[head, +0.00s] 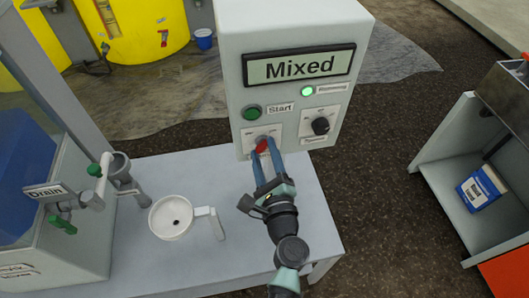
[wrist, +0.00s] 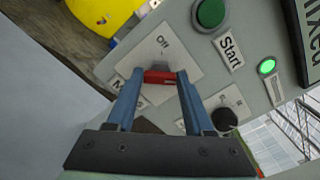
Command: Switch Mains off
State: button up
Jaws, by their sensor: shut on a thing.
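The red Mains switch handle (head: 262,146) sits on a white plate at the lower left of the grey control box (head: 240,90). In the wrist view the handle (wrist: 159,77) lies between the blue fingertips. The plate shows "Off" at its upper edge, and a label starting with "M" is partly hidden by a finger. My gripper (head: 263,148) reaches up to the box from below and is shut on the red handle. It also shows in the wrist view (wrist: 163,80). The handle's exact pointing direction is hard to tell.
A green Start button (head: 252,112), a lit green lamp (head: 307,91) and a black knob (head: 320,125) are close by. The display (head: 299,66) reads "Mixed". A white cup (head: 171,218) stands on the bench (head: 240,265). A Drain valve (head: 95,198) is at left.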

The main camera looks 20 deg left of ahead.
grip_shut()
jog(key=shift+f+n+b, duration=0.1)
jog(key=shift+n+b, duration=0.2)
jog(key=shift+b, duration=0.1)
jog(key=n+b, duration=0.2)
jog(key=shift+f+n+b, duration=0.2)
jog(key=shift+n+b, duration=0.15)
jog(key=shift+n, duration=0.05)
jog(key=n+b, duration=0.4)
jog(key=shift+f+n, duration=0.1)
jog(key=shift+n, duration=0.2)
jog(key=n+b, duration=0.5)
jog(key=shift+f, duration=0.1)
jog(key=shift+n+b, duration=1.85)
jog(key=shift+n, duration=0.55)
